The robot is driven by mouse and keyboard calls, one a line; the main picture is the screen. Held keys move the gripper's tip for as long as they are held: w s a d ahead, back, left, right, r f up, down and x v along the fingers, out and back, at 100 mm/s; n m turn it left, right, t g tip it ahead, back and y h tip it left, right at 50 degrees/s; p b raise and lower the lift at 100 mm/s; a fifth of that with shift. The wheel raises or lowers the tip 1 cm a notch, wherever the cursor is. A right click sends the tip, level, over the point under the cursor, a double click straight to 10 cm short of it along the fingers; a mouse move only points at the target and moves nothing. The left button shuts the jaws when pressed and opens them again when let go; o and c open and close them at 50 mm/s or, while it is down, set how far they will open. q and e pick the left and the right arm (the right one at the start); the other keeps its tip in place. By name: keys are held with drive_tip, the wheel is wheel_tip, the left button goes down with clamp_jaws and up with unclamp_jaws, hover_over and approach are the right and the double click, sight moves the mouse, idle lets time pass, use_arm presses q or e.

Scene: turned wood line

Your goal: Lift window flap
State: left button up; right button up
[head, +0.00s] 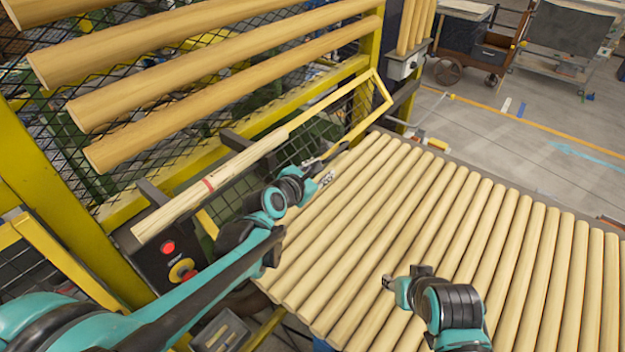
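The window flap is a yellow-framed panel (381,88) in the opening of the yellow mesh guard. It stands out at a tilt toward the log table, with a gap between its frame and the guard. My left gripper (330,167) is at the lower near corner of the flap frame, its fingers apart. I cannot tell whether a finger touches the frame. My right gripper (404,277) is over the logs, well away from the flap, its fingers apart and empty.
A row of turned logs (440,215) covers the table on the right. A loose pole (210,185) with a red band lies on brackets in front of the guard. A control box with red and yellow buttons (182,270) is below it. Thick logs (230,95) cross the guard above.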

use_arm(q)
drive_tip(key=s, duration=0.1)
drive_tip(key=s+a, duration=0.2)
drive_tip(key=s, duration=0.1)
drive_tip(key=shift+s+a, duration=0.1)
drive_tip(key=shift+f, duration=0.1)
idle(0.4)
